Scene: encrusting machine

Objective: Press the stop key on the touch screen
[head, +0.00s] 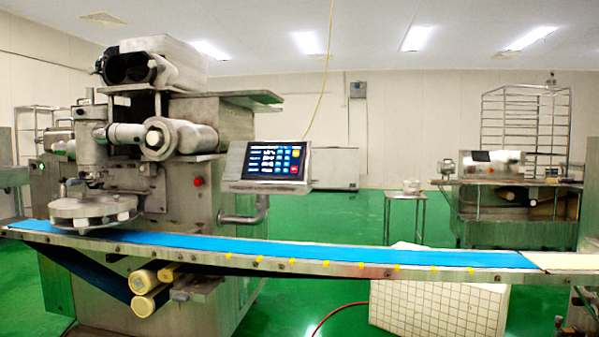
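The touch screen (276,161) is lit, in a grey metal housing on a bracket at the right side of the encrusting machine (140,150). It faces me, slightly tilted. It shows white text lines at left, a grid of light blue keys, and coloured keys at its right edge, one yellow-orange and one reddish. The labels are too small to read, so I cannot tell which is the stop key. My gripper is not in the head view.
A blue conveyor belt (300,252) runs across the front, between me and the screen. A white tiled block (440,305) and a red hose (338,316) lie beneath it. A red button (198,181) sits on the machine. Green floor (350,210) is open behind the belt.

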